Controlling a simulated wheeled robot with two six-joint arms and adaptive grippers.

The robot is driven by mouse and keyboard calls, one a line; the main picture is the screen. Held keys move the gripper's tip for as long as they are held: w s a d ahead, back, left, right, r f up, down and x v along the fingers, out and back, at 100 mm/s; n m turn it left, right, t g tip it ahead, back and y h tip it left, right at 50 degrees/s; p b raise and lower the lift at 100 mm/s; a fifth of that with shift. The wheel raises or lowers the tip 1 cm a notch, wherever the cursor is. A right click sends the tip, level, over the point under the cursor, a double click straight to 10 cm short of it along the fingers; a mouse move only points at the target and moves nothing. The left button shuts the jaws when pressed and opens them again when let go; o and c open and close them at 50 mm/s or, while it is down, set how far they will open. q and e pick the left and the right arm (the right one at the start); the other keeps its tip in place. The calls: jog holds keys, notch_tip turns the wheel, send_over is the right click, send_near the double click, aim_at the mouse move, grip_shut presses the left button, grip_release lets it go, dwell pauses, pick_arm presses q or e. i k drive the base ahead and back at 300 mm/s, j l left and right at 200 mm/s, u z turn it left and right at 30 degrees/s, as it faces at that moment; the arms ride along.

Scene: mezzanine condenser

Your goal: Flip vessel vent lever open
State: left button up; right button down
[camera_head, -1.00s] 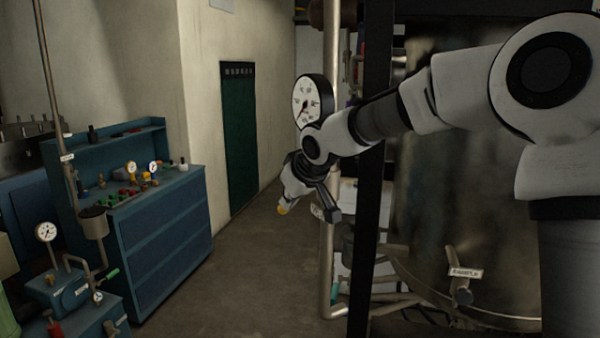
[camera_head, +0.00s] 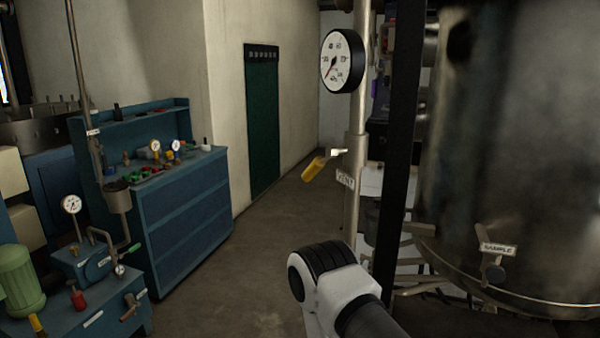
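The vent lever (camera_head: 314,169) has a yellow handle. It juts out to the left of a vertical grey pipe (camera_head: 354,215) and slopes down and to the left from a small pale valve stem. A tag reading VENT (camera_head: 345,179) sits just below it on the pipe. No gripper touches the lever. One white and black arm of mine comes in at the bottom centre, below and apart from the lever. Its gripper is out of view, and my other gripper is out of view too.
A round dial gauge (camera_head: 342,61) sits above the lever on the pipe. A black post (camera_head: 399,150) and a large steel vessel (camera_head: 480,150) stand to the right. A blue cabinet (camera_head: 185,215) and a small pump unit (camera_head: 95,270) are at left. Open floor lies between.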

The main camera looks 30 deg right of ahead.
aim_at(318, 163)
jog(key=i+j+z, duration=0.2)
jog(key=z, duration=0.25)
jog(key=i+j+z, duration=0.15)
jog(key=j+z, duration=0.15)
jog(key=z, duration=0.2)
jog(key=i+j, duration=0.15)
jog(key=j, duration=0.3)
jog(key=i+j+z, duration=0.1)
jog(key=j, duration=0.3)
jog(key=i+j+z, duration=0.1)
jog(key=j, duration=0.35)
jog(key=i+j, duration=0.15)
jog(key=j, duration=0.3)
